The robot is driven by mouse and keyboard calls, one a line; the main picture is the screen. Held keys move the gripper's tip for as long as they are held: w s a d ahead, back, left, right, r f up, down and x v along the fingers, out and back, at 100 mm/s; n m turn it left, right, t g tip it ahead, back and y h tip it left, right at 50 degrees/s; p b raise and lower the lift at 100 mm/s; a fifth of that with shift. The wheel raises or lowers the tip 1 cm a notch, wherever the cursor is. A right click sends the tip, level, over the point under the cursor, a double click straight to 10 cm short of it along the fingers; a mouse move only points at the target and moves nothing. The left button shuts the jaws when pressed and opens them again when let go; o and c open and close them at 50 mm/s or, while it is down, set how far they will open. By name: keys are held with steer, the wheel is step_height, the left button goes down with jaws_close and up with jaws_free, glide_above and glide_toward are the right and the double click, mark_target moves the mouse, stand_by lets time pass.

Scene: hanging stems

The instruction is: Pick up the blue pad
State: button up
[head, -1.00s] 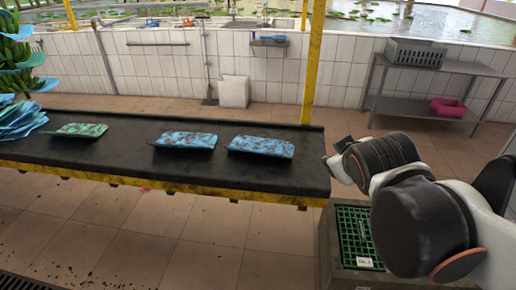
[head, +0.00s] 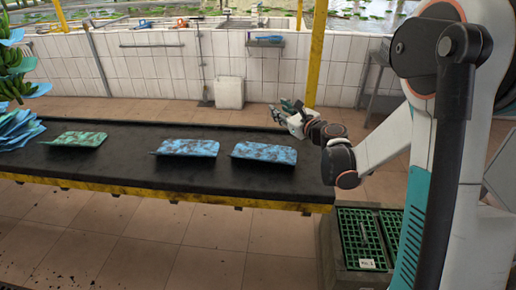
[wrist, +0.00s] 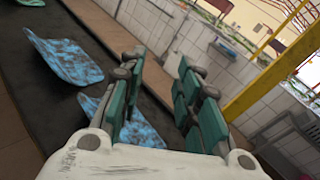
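Two blue mottled pads lie on the dark belt table in the head view, one in the middle (head: 186,147) and one to its right (head: 263,152). Both also show in the wrist view, one in full (wrist: 65,61) and one (wrist: 142,132) partly hidden behind a finger. My gripper (head: 282,112) is above the table's far right part, behind and above the right pad in the picture. In the wrist view its teal fingers (wrist: 161,75) stand apart with nothing between them. It is not touching either pad.
A green mottled pad (head: 78,138) lies further left on the black table (head: 120,182). Blue-wrapped hanging stems (head: 17,128) are at the left end. A yellow post (head: 316,60) rises behind the table. A crate with green lids (head: 360,238) stands at its right end.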

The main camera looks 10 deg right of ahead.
step_height(320, 180, down, 20)
steer(key=s+n+g+y, duration=0.1)
steer(key=s+n+g, duration=0.1)
steer(key=n+g, duration=0.65)
steer(key=w+f+t, duration=0.1)
steer(key=w, duration=0.1)
steer(key=w+a+f+n+b, duration=0.1)
steer(key=w+f, duration=0.1)
steer(key=w+a+f+n+t, duration=0.1)
steer(key=w, duration=0.1)
steer(key=shift+a+f+t, duration=0.2)
steer(key=shift+t, duration=0.15)
steer(key=shift+d+f+b+x, duration=0.15)
steer(key=shift+b+x, duration=0.65)
steer(key=shift+x, duration=0.7)
steer(key=shift+d+f+b+x, duration=0.15)
steer(key=shift+b+x, duration=0.6)
steer(key=shift+x, duration=0.7)
steer(key=shift+r, duration=0.15)
jaws_close()
